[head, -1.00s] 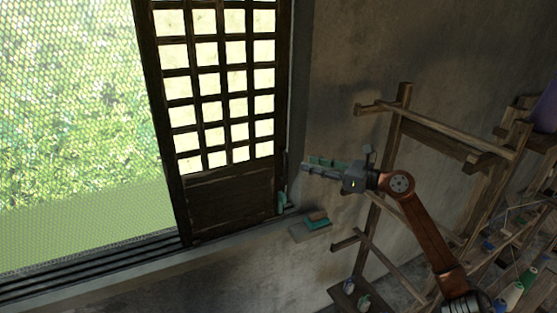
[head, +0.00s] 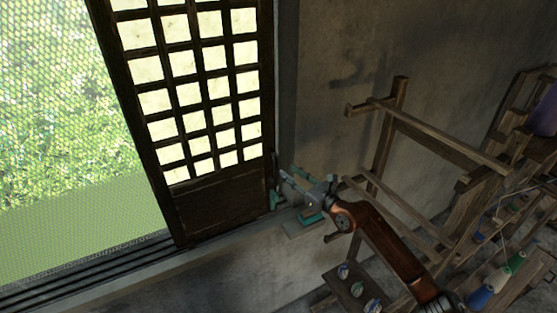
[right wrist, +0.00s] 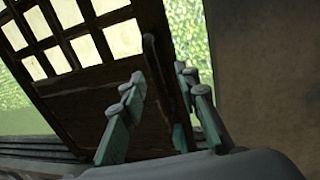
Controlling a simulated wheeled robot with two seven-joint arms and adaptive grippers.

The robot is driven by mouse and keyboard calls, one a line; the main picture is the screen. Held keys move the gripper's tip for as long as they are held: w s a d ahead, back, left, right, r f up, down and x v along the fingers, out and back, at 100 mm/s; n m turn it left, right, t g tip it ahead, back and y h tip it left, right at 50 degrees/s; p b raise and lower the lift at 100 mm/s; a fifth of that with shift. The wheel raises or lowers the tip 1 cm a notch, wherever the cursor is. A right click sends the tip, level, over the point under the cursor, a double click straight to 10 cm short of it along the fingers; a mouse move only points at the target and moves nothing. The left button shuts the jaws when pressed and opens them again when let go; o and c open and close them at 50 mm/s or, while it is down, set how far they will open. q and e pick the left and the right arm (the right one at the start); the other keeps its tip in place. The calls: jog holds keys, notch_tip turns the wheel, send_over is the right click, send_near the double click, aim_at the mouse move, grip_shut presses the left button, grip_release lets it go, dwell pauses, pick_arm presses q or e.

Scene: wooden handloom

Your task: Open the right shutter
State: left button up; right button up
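The right shutter (head: 218,205), a dark wooden lattice with pale panes over a solid lower panel, stands in the window at left of the head view. It also shows in the right wrist view (right wrist: 85,95). A dark upright handle (right wrist: 155,70) is at its right edge. My right gripper (head: 282,184) is beside that edge, low down. In the right wrist view its two teal fingers are apart, one on each side of the handle's lower part; I cannot tell whether they touch it. My left gripper is not in view.
A wooden rack (head: 394,130) stands against the wall on the right. Thread spools (head: 481,297) sit at the lower right. A sill (head: 140,275) with dark tracks runs below the shutter. The mesh-covered opening (head: 60,140) left of the shutter shows greenery.

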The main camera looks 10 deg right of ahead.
aim_at(277, 166)
jog(key=w+a, duration=0.3)
jog(key=shift+r, duration=0.15)
jog(key=shift+x, duration=1.1)
jog(key=shift+w+d, duration=0.15)
jog(key=shift+w, duration=0.25)
jog(key=shift+w+a, duration=0.25)
jog(key=shift+a, duration=0.05)
jog(key=shift+d, duration=0.2)
jog(key=shift+c, duration=1.2)
jog(key=shift+a, duration=0.1)
jog(key=c, duration=0.5)
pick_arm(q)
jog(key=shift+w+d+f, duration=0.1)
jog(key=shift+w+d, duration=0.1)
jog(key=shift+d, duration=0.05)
pick_arm(e)
grip_shut()
